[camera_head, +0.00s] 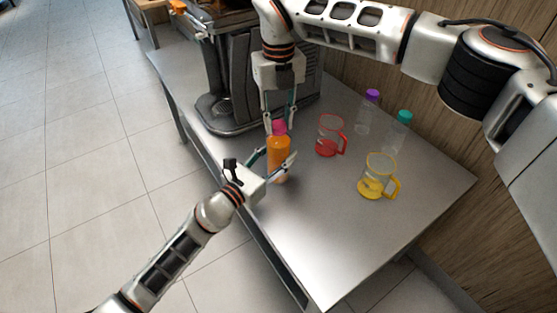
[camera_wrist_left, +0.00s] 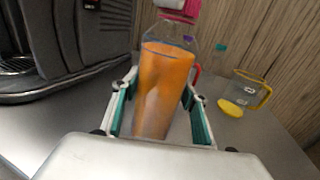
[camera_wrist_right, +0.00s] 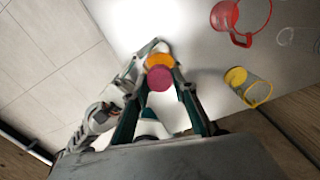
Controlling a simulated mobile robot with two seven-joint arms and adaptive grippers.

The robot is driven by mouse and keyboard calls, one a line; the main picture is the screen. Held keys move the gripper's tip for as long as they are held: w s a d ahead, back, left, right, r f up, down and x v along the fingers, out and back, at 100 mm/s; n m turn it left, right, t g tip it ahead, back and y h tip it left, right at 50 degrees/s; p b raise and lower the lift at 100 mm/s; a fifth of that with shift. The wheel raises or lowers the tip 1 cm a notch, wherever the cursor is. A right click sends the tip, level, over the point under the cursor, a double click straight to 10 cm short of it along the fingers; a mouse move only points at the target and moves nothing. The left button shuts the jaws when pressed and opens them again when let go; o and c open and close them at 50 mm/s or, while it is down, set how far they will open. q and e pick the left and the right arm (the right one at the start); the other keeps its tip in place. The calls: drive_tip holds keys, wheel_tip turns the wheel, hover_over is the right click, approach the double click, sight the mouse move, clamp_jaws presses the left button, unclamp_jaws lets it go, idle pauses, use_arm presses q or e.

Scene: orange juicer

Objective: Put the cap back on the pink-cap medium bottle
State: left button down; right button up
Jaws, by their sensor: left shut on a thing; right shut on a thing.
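The medium bottle (camera_head: 279,162), filled with orange juice, stands upright near the table's left edge; it fills the middle of the left wrist view (camera_wrist_left: 165,90). My left gripper (camera_head: 274,163) is shut around its body from the front. The pink cap (camera_head: 279,127) is at the bottle's mouth, held by my right gripper (camera_head: 279,121), which points down from above. The cap also shows in the right wrist view (camera_wrist_right: 160,77), between the fingers and over the orange bottle top. I cannot tell whether the cap is seated on the neck.
A grey juicer machine (camera_head: 222,85) stands behind and left of the bottle. To the right are a red mug (camera_head: 328,138), a yellow mug (camera_head: 376,175), a purple-cap bottle (camera_head: 366,115) and a teal-cap bottle (camera_head: 398,132). The table's front right (camera_head: 345,240) is clear.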

drive_tip(key=m, duration=0.3)
drive_tip(key=shift+m, duration=0.3)
drive_tip(key=m, duration=0.4)
drive_tip(key=shift+m, duration=0.4)
drive_tip(key=o, duration=1.3)
wheel_tip(320, 180, up, 12)
use_arm(q)
drive_tip(key=c, duration=1.1)
unclamp_jaws()
drive_tip(key=shift+o, duration=0.2)
